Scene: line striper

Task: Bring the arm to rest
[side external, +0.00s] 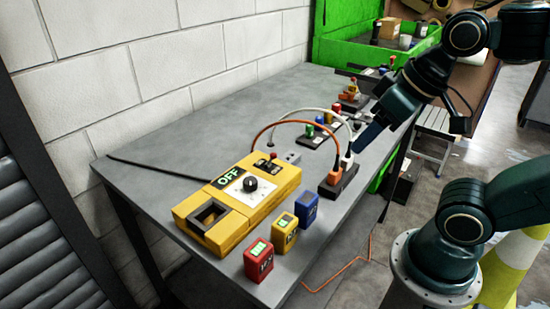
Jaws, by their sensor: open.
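My gripper (362,142) is open, with dark blue fingers pointing down and left above the right part of the grey table (150,172). No held object shows in it. It is close to a small dark block with an orange plug and a white plug (338,180); I cannot tell whether it touches anything. The arm reaches in from the right. A yellow box (240,205) with a black knob, a square opening and a green "OFF" label lies on the table's front left.
Red (258,260), yellow (284,232) and blue (307,208) small blocks stand along the table's front edge. Orange and white cables arch over the table. Several small devices sit farther back. A green bin (345,50) stands behind; a grey stool (436,128) is at right.

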